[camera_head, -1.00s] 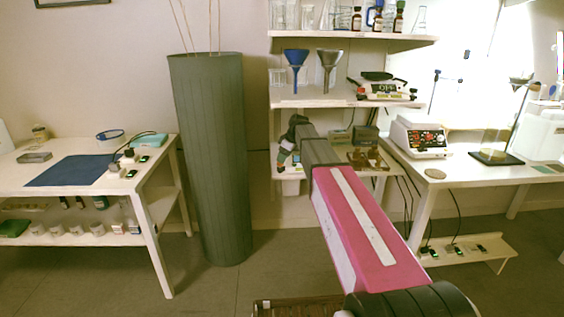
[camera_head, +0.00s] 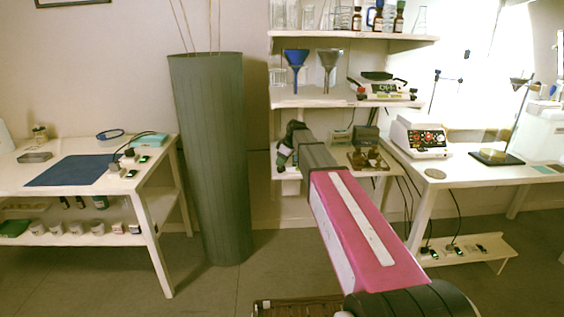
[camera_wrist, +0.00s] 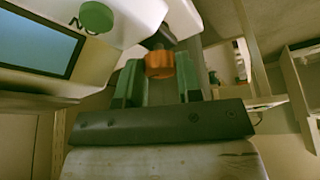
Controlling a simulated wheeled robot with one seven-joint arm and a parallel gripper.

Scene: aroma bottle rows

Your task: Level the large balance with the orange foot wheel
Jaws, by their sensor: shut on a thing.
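In the wrist view the large balance shows in part at the upper left, a white body (camera_wrist: 118,18) with a blue display (camera_wrist: 38,45) and a round green button (camera_wrist: 96,17). The orange foot wheel (camera_wrist: 160,64) sits at the balance's underside. My gripper (camera_wrist: 158,78) has its two green fingers on either side of the wheel and is shut on it. In the head view my gripper (camera_head: 284,160) is small, at the back shelf unit, and the wheel cannot be made out there. The rest of the balance is cut off or hidden.
A tall green-grey column (camera_head: 210,160) stands left of my arm. A white table with a blue mat (camera_head: 72,170) is at the left. The right table (camera_head: 450,178) bears a white device with red buttons (camera_head: 420,137). The back shelf (camera_head: 320,100) holds funnels and a small scale.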

